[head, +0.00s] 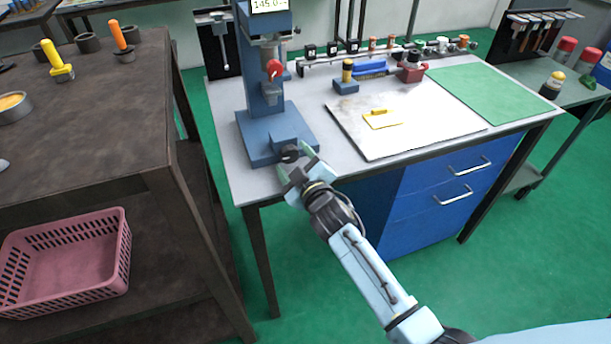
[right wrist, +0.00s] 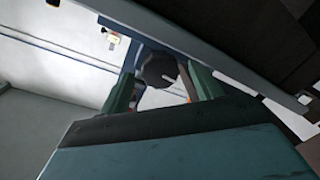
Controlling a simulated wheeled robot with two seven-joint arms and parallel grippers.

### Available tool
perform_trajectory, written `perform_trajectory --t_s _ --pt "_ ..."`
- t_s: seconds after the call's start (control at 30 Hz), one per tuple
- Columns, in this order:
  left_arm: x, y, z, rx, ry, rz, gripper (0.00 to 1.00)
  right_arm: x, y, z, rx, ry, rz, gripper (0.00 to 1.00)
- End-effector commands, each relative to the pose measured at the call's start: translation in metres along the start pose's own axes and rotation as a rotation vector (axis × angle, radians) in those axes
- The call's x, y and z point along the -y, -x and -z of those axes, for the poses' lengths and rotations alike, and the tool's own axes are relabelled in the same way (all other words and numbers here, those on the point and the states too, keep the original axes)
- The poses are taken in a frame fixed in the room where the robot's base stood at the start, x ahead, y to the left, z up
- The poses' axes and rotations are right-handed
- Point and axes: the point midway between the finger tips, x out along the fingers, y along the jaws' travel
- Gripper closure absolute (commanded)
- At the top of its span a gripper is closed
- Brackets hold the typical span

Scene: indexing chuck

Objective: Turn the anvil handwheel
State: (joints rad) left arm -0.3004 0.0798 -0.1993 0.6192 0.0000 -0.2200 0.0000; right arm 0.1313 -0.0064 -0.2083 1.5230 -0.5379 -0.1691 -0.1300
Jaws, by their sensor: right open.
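The anvil handwheel (head: 290,153) is a small dark round knob on the front of the blue press base (head: 262,148). My right gripper (head: 295,163) is at this knob, its green fingers open and pointing at it. In the right wrist view the dark handwheel (right wrist: 157,68) shows between the two fingertips of the right gripper (right wrist: 158,88), nearer the right finger. I cannot tell whether either finger touches it. Part of the wheel is hidden by the gripper in the head view. My left gripper is not in view.
The press stands on a grey bench (head: 345,145) near its left front corner. A white board (head: 400,135) with a yellow piece (head: 380,120) and a green mat (head: 490,98) lie to the right. A dark table (head: 90,120) stands at the left, across a narrow gap.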

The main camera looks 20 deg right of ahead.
Motion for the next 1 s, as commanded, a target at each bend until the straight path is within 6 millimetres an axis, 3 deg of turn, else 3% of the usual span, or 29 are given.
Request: perform_trajectory --t_s 0.5,0.7,1.0 --pt "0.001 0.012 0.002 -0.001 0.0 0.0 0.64 0.0 0.102 0.0 0.002 0.0 0.002 0.36" --pt "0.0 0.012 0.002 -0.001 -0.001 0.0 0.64 0.0 0.121 0.0 0.001 0.0 0.001 0.36" --pt "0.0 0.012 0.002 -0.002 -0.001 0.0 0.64 0.0 0.125 0.0 0.0 0.0 0.0 0.36"
